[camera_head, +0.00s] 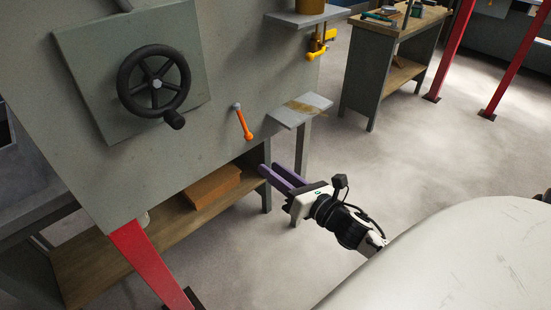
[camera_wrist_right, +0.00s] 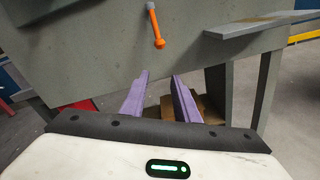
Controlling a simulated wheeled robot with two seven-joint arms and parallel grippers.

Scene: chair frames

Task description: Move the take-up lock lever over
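The lock lever is an orange handle (camera_head: 243,124) on a grey pivot, mounted on the grey upright panel (camera_head: 220,60). It hangs down, tilted slightly to the lower right. In the right wrist view the orange lever (camera_wrist_right: 157,29) is above and beyond the fingers. My right gripper (camera_head: 267,173) has purple fingers and points toward the panel, below and right of the lever, not touching it. In the wrist view its fingers (camera_wrist_right: 160,82) are apart with nothing between them. My left gripper is not in view.
A black handwheel (camera_head: 153,79) with a knob is left of the lever. A small grey shelf (camera_head: 299,109) juts out right of the lever, close above my right gripper. A lower wooden shelf (camera_head: 130,245) holds a brown box (camera_head: 212,186). Open floor lies to the right.

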